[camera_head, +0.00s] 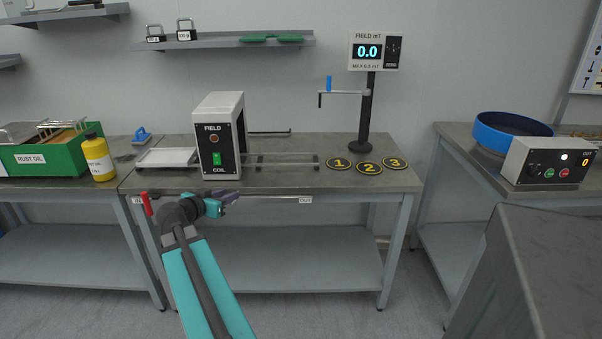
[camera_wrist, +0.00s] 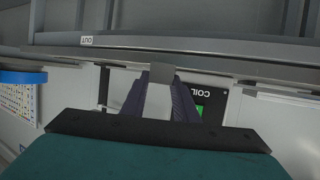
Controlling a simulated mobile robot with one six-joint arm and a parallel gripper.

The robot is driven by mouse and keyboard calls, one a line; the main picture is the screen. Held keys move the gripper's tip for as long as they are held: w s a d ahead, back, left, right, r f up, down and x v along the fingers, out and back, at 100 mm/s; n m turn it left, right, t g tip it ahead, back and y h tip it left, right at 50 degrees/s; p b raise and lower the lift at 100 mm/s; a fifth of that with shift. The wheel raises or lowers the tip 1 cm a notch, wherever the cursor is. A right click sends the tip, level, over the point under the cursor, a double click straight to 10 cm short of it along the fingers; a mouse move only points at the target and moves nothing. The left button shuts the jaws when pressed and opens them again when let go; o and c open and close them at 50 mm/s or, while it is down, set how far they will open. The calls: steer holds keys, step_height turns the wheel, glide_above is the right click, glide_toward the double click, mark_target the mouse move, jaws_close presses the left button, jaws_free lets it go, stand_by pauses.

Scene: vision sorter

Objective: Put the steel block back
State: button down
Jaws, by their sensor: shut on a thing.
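In the wrist view my gripper (camera_wrist: 160,85) has its dark purple fingers closed on a small grey block (camera_wrist: 162,70), which looks like the steel block. The block shows at the fingertips, in front of the bench edge. In the head view my gripper (camera_head: 230,197) is in front of the middle bench's left half, at about the height of its front edge. The block cannot be made out there. The white field coil (camera_head: 221,110) with its black FIELD panel stands on the bench behind my gripper. A white tray (camera_head: 155,156) sits left of the coil.
Numbered discs (camera_head: 368,168) lie on the right of the bench (camera_head: 290,183), near the field meter stand (camera_head: 365,110) reading 0.0. A rail with a red handle (camera_head: 147,204) runs along the front edge. A yellow bottle (camera_head: 98,158) and green rust oil tub (camera_head: 60,155) stand left.

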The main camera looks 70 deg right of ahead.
steer(key=s+d+r+m+g+p, duration=0.1)
steer(key=s+d+r+m+g, duration=0.1)
steer(key=s, duration=0.5)
steer(key=s+d+r+m+g+y+p, duration=0.1)
steer(key=s+d+r+m+g, duration=0.1)
steer(key=s, duration=0.5)
steer(key=d+r+g, duration=0.1)
steer(key=d, duration=0.1)
steer(key=shift+d+m+p, duration=0.3)
steer(key=shift+d+p, duration=0.05)
steer(key=shift+p, duration=0.05)
steer(key=p, duration=0.3)
glide_above(298, 179)
steer(key=shift+f, duration=0.75)
steer(key=shift+a, duration=0.1)
steer(key=shift+f, duration=1.75)
steer(key=shift+f, duration=0.1)
steer(key=c, duration=1.4)
jaws_free()
